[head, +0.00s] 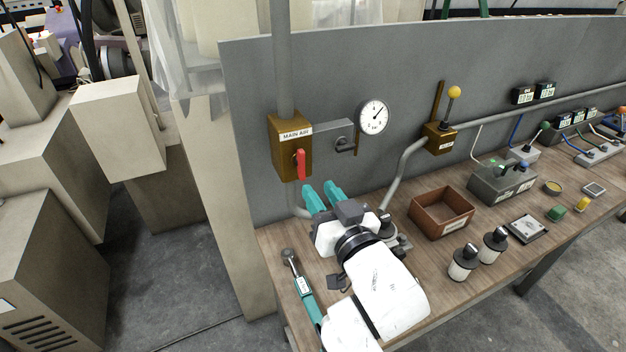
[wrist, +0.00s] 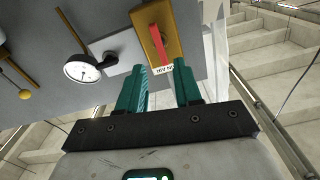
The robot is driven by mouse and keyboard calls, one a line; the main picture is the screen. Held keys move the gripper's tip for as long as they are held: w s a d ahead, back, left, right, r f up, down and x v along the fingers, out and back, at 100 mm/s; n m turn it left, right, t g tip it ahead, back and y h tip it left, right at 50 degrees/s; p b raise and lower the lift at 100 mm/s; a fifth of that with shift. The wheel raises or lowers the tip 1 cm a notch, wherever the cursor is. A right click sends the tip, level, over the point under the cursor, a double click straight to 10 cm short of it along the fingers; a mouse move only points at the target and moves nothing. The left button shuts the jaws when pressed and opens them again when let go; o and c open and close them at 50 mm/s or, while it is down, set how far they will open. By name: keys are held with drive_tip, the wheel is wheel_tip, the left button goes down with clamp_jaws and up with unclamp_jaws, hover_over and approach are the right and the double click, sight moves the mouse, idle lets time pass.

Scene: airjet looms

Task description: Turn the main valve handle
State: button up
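The red main valve handle (head: 301,164) hangs nearly upright on the front of a brass-coloured box (head: 289,148) labelled MAIN AIR, fixed to the grey panel. The red handle also shows in the wrist view (wrist: 158,40), slanted across the box, beyond the fingertips. My gripper (head: 321,189) has two teal fingers and is just below and to the right of the handle in the head view. In the wrist view my gripper (wrist: 162,80) has its fingers apart with nothing between them. The gripper appears apart from the handle.
A round pressure gauge (head: 374,117) and a grey plate sit right of the box. A yellow-knobbed lever (head: 453,93) is further right. The wooden bench (head: 380,315) holds a rust-brown tray (head: 442,229), a teal-handled tool (head: 308,300) and two dark-topped jars. Pale machines stand left.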

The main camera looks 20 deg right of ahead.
sight(304, 168)
drive_tip(key=shift+w, duration=3.45)
drive_tip(key=shift+w, duration=0.1)
clamp_jaws()
